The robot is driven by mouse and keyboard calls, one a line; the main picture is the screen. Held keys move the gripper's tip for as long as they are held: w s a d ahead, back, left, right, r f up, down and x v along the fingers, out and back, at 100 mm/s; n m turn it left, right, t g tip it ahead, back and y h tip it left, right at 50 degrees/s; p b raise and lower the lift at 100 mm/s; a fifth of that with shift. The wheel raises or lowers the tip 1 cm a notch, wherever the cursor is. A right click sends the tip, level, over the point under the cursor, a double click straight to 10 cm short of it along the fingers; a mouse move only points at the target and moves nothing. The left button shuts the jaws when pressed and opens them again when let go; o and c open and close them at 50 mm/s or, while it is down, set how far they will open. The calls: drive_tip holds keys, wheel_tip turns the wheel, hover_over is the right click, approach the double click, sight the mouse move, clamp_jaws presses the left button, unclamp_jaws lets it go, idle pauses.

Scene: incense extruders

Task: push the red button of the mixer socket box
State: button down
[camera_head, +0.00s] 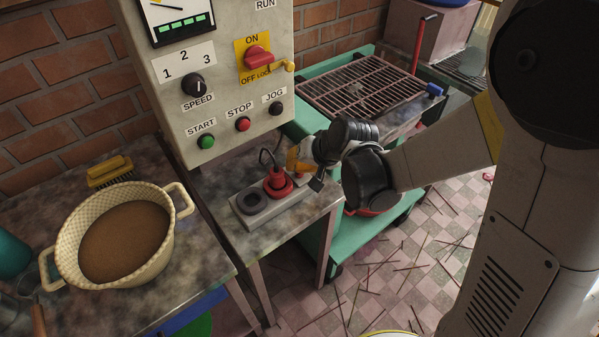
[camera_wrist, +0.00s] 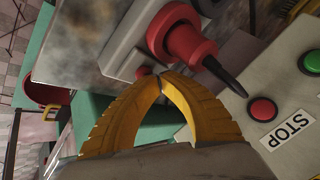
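The grey socket box (camera_head: 262,216) lies on the metal table below the control panel. It also shows in the wrist view (camera_wrist: 122,46). A red plug (camera_head: 278,184) with a dark cable stands in it, seen large in the wrist view (camera_wrist: 185,45). A small red button (camera_wrist: 143,72) shows on the box just beyond my fingertips, partly hidden by them; in the head view a bit of red (camera_head: 300,179) shows there. My gripper (camera_head: 297,166) is at the box's right end. In the wrist view its yellow fingers (camera_wrist: 160,76) meet at the tips, empty. I cannot tell whether they touch the button.
The control panel (camera_head: 222,75) rises behind the box, with a red stop button (camera_head: 243,124) and a green start button (camera_head: 206,141). A basin of brown powder (camera_head: 66,233) stands left. A green cart with a grate (camera_head: 325,69) is behind right.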

drive_tip(key=shift+f, duration=0.1)
idle(0.3)
drive_tip(key=shift+r+p, duration=0.3)
drive_tip(key=shift+r, duration=0.1)
wheel_tip(320, 180, up, 6)
drive_tip(key=p, duration=0.4)
drive_tip(key=shift+p, duration=0.35)
